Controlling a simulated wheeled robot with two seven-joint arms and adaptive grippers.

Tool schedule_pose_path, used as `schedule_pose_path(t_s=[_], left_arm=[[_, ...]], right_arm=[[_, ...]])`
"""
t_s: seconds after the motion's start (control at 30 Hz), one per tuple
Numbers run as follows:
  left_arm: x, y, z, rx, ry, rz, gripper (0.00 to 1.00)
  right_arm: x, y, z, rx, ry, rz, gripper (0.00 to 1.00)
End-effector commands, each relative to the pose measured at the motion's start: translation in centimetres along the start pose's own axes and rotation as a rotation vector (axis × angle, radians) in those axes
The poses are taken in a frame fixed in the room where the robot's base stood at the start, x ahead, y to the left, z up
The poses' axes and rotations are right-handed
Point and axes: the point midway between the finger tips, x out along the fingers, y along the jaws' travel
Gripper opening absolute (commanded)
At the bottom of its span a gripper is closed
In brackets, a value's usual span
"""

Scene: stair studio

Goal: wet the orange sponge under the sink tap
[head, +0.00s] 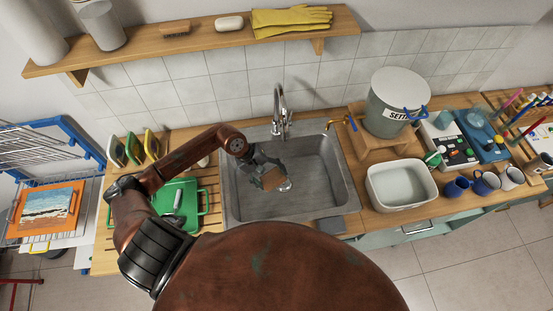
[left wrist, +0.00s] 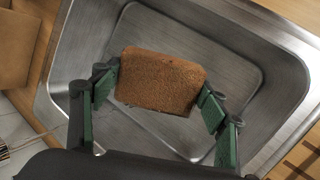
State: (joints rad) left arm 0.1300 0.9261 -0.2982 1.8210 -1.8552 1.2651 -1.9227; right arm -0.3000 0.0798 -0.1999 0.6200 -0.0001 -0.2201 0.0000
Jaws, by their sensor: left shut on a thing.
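The sponge, brownish orange, is between the green-padded fingers of my left gripper (left wrist: 160,98) in the left wrist view, where the sponge (left wrist: 160,80) hangs over the sink basin. In the head view my left gripper (head: 268,172) is inside the outline of the steel sink (head: 240,207), shut on the sponge (head: 271,180). The tap (head: 280,112) rises at the sink's back edge, its spout beyond the gripper. No water stream can be made out. A pale patch shows beside the sponge; I cannot tell what it is. My right gripper is not in view.
A white basin (head: 400,203) and a lidded bucket (head: 395,112) stand to the right. A wooden shelf (head: 200,45) runs above. Mugs (head: 487,184) line the right front edge.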

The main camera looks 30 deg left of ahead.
Motion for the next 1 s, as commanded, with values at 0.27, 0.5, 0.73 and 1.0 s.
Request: schedule_pose_path(t_s=[0.27, 0.5, 0.73, 1.0], left_arm=[[-1.6, -0.4, 2.2, 0.0, 0.0, -0.001, 0.48], [-2.5, -0.6, 3.6, -0.001, -0.001, 0.0, 0.48], [-2.5, -0.6, 3.8, -0.002, -0.001, 0.0, 0.48], [-2.5, -0.6, 3.7, -0.002, -0.001, 0.0, 0.48]], right_arm=[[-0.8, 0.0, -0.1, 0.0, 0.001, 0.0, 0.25], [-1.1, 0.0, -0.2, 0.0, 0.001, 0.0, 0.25], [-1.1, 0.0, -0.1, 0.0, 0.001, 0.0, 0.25], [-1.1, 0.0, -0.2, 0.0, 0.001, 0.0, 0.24]])
